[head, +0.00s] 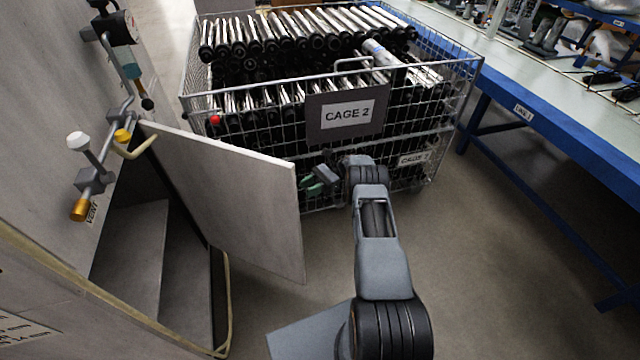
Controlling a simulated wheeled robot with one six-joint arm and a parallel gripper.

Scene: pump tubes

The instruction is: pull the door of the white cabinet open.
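The white cabinet (60,185) fills the left of the head view. Its door (235,200) stands swung well out from the cabinet, and the dark opening with grey inner panels shows behind and below it. My gripper (314,183) is just right of the door's free upper edge, in front of the cage. It is small and dark here, and I cannot tell whether its fingers are apart or whether they touch the door. No door handle shows clearly.
A wire cage marked CAGE 2 (347,117), full of tubes, stands close behind the door and gripper. Valves and fittings (90,170) stick out from the cabinet's face. A blue-edged workbench (540,115) runs along the right. The floor (490,260) between is clear.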

